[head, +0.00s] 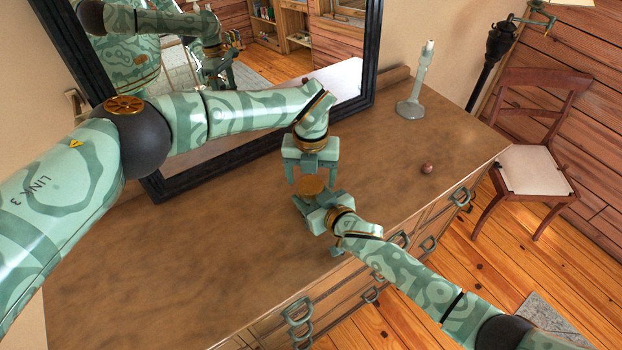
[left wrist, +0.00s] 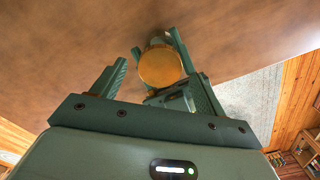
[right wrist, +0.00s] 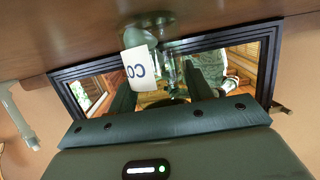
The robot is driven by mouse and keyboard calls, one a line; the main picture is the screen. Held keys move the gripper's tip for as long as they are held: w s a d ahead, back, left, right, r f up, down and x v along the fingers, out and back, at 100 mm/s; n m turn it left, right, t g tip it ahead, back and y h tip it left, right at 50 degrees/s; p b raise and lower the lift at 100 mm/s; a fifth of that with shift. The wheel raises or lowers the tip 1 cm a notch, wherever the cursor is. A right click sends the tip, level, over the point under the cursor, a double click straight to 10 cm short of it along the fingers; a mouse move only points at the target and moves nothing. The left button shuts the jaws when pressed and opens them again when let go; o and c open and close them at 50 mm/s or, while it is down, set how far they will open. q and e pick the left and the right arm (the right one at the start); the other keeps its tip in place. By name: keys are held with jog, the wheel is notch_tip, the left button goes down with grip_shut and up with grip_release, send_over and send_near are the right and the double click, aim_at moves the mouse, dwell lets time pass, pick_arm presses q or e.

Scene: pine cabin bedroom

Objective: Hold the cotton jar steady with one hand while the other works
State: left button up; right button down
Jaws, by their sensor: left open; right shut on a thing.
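The cotton jar stands on the dresser top (head: 225,240). Its round golden-brown lid (head: 312,186) shows from above, and it also shows in the left wrist view (left wrist: 160,66). A white label with the letters "CO" (right wrist: 140,68) shows on the jar in the right wrist view. My right gripper (head: 314,205) is shut on the jar's body from the front side. My left gripper (head: 306,180) points down over the jar, open and empty, with its fingers apart; the lid appears beyond the fingertips. Most of the jar's body is hidden by the grippers in the head view.
A dark-framed mirror (head: 372,60) stands along the back of the dresser. A chair (head: 540,165) is beyond the right end. The dresser's left part is clear.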

pick_arm(q)
jog(key=shift+r, duration=1.35)
jog(key=shift+c, duration=0.3)
jog(key=shift+r, duration=0.15)
notch_tip(320, 180, up, 3)
jog(key=n, duration=0.3)
jog(key=shift+r+n, duration=0.1)
jog(key=shift+n, duration=0.2)
jog(key=shift+f, duration=4.05)
jog(key=shift+c, duration=0.3)
